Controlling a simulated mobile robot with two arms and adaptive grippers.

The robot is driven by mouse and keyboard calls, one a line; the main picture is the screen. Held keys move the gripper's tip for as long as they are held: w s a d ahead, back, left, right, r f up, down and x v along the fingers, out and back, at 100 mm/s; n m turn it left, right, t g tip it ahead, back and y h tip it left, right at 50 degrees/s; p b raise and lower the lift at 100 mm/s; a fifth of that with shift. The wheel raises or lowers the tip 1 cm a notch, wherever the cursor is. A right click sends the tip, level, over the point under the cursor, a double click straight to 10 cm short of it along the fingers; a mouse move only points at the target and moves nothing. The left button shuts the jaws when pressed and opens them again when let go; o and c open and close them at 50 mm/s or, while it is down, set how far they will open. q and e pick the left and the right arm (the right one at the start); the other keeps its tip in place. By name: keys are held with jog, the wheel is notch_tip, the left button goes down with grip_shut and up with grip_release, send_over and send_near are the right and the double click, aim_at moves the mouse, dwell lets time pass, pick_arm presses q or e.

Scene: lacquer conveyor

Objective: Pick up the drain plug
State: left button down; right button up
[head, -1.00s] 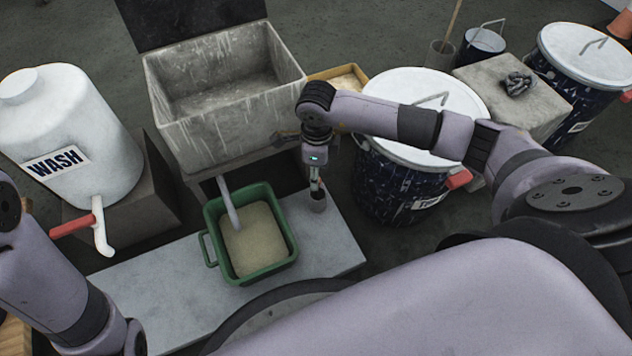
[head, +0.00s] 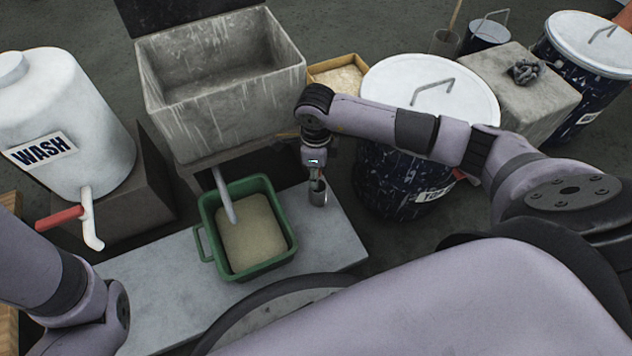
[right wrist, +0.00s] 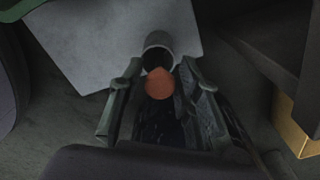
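The drain plug looks like the small orange-brown piece (right wrist: 160,84) in the right wrist view. It shows between the fingers of my right gripper (right wrist: 158,76), with dark gaps on both sides. It overlaps the mouth of a grey metal cup (right wrist: 158,46); I cannot tell whether it sits in the cup or in front of it. In the head view my right gripper (head: 316,174) is just above this cup (head: 318,193), near the slab's far right edge. The plug cannot be made out there. My left arm is at the left; its gripper is out of view.
A green tub (head: 284,262) of cloudy liquid stands on the pale slab (head: 335,240), under the stone sink's (head: 215,135) outlet pipe. A lidded drum (head: 395,190) stands close right of my right gripper. A white WASH tank (head: 80,130) stands left.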

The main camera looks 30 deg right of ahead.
grip_shut()
jog(key=shift+r, duration=0.1)
